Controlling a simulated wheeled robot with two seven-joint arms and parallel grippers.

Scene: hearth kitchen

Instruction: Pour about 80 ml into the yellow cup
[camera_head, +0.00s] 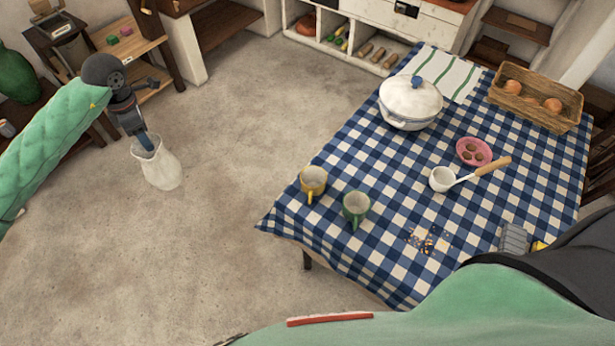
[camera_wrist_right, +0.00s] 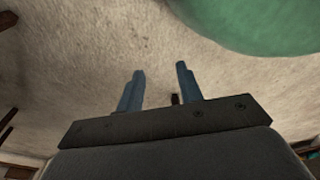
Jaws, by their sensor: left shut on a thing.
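The yellow cup (camera_head: 313,181) stands upright near the left corner of the checked tablecloth (camera_head: 330,225), its handle toward me. A green cup (camera_head: 356,206) stands just right of it. My left gripper (camera_head: 146,142) is shut on the rim of a white jug (camera_head: 160,168), which hangs roughly upright over the floor, left of and clear of the table. The jug's contents are hidden. My right gripper (camera_wrist_right: 160,90) shows in the right wrist view with its fingers apart and nothing between them.
On the table are a white lidded pot (camera_head: 410,106), a pink dish (camera_head: 474,152), a white ladle (camera_head: 444,180), a basket (camera_head: 537,103), a striped towel (camera_head: 445,72), scattered crumbs (camera_head: 427,240) and a grey item (camera_head: 514,239). Open floor (camera_head: 240,150) lies between jug and table.

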